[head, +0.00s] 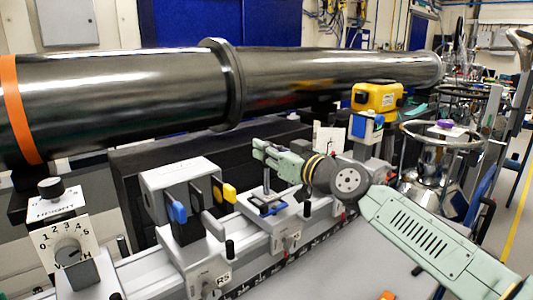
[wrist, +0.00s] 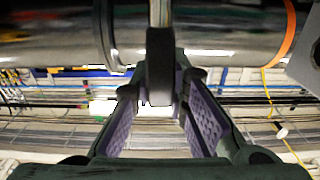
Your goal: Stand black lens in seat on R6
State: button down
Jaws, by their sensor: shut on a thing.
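My gripper (head: 264,155) is above the rail, and it is shut on a dark block, which I take to be the black lens (wrist: 160,70). In the wrist view the block sits between the purple finger pads, with a metal post (wrist: 160,12) running from it. In the head view the slim post (head: 267,181) hangs upright below the fingertips. It is over a carrier with a blue-marked seat (head: 268,208). I take this for R6, but its label is too small to read. I cannot tell whether the post's foot touches the seat.
The carrier labelled R5 (head: 207,262) stands to the left, beside a grey housing with blue, black and yellow parts. A dial unit (head: 68,250) is at the far left. A large dark tube (head: 120,100) runs behind the rail. A yellow box (head: 377,97) is behind my arm.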

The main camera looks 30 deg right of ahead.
jog(key=shift+f, duration=0.7)
jog(key=c, duration=1.6)
grip_release()
jog(key=shift+f, duration=0.1)
jog(key=shift+o, duration=0.2)
